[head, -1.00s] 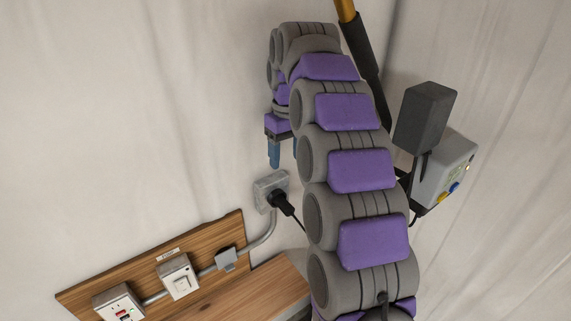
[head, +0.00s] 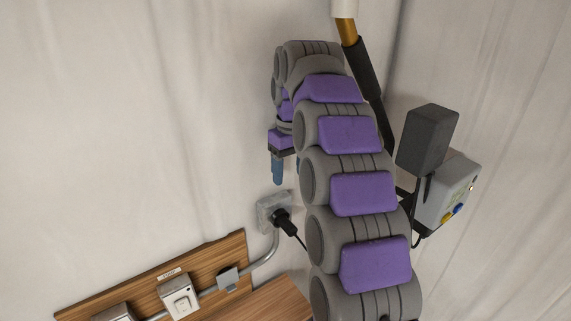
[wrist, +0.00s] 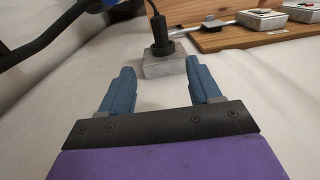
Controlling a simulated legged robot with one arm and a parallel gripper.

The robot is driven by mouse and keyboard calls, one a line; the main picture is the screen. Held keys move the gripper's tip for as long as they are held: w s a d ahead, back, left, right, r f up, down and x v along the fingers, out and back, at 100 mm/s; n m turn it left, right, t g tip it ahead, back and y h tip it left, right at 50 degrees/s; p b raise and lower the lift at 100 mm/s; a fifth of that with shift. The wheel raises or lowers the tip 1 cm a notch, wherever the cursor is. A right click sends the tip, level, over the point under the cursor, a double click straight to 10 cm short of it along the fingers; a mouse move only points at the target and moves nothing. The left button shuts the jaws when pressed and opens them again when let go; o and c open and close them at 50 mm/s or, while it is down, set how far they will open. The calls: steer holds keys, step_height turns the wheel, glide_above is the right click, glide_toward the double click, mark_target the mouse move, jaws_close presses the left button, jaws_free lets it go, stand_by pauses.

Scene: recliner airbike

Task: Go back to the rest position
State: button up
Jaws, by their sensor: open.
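My gripper (wrist: 161,88) is open in the wrist view, with its two blue fingers wide apart and nothing between them. Beyond the fingertips is a grey wall socket (wrist: 165,64) with a black plug (wrist: 161,38) in it and a cable leading away. In the head view my gripper (head: 286,172) points down, just above the socket (head: 266,212) and plug (head: 284,221), apart from them. One finger shows there; the other is mostly hidden by my arm.
A wooden board (head: 215,262) with a white switch (head: 179,293) and conduit is at the lower left. A grey box with coloured buttons (head: 447,194) and a dark block (head: 427,138) are right of my arm. A black-and-gold pole (head: 364,66) stands behind it. The wall at left is clear.

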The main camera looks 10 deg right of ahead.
steer(key=s+f+m+b, duration=0.1)
steer(key=s+f+b, duration=0.3)
steer(key=s+f, duration=0.4)
steer(key=s+f+m+b, duration=0.2)
steer(key=s+f+b, duration=0.3)
steer(key=s, duration=1.4)
steer(key=s+f+m+g+b, duration=0.1)
steer(key=s+f+b, duration=0.3)
steer(key=s+f, duration=0.9)
steer(key=shift+s+d+m, duration=0.2)
steer(key=shift+s+m, duration=0.1)
steer(key=shift+s, duration=0.05)
